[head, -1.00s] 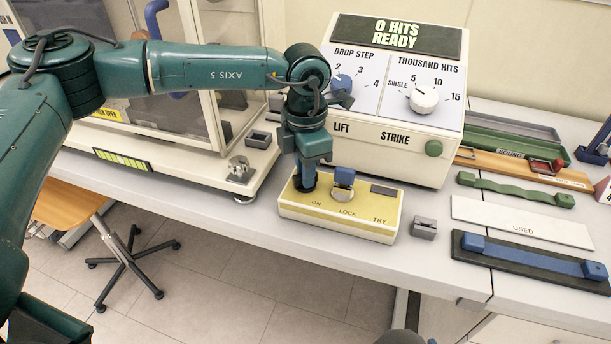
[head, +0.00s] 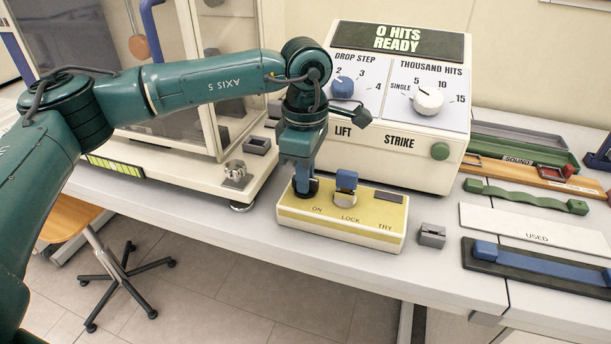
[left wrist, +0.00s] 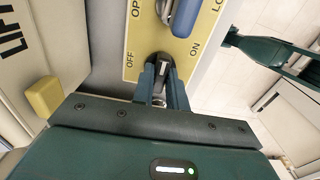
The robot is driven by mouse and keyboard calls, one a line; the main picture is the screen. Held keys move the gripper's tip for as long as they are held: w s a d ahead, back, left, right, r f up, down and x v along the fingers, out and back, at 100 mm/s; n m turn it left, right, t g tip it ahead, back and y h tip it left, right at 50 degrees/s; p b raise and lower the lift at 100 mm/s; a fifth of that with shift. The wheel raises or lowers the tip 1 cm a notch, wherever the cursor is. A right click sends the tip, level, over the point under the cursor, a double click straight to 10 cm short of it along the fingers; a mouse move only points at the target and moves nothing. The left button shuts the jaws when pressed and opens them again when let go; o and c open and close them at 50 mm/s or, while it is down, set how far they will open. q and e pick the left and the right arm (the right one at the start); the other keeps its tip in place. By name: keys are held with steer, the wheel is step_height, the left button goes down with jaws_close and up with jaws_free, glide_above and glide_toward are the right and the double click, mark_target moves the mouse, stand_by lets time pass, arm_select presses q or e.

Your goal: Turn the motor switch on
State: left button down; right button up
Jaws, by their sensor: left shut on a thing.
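The yellow-topped control box (head: 340,228) sits near the table's front edge, with ON, LOCK and TRY printed on it. In the left wrist view, the dark motor switch (left wrist: 161,66) stands between the words OFF and ON. My left gripper (head: 305,190) points down at the left end of the box. Its fingers also show in the left wrist view (left wrist: 161,82), shut on the switch from both sides. They partly hide it, so which way it is turned is hard to tell. My right gripper is not in view.
A blue lock lever (head: 346,180) stands close beside my left gripper. Behind is the tester (head: 392,150), reading 0 HITS READY. A small grey block (head: 432,236) lies right of the box. A clear-walled cabinet (head: 180,75) stands behind my left arm.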

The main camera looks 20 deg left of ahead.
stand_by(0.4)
arm_select(q)
steer(key=c, duration=1.4)
jaws_free()
step_height(320, 180, up, 13)
steer(key=shift+r, duration=0.1)
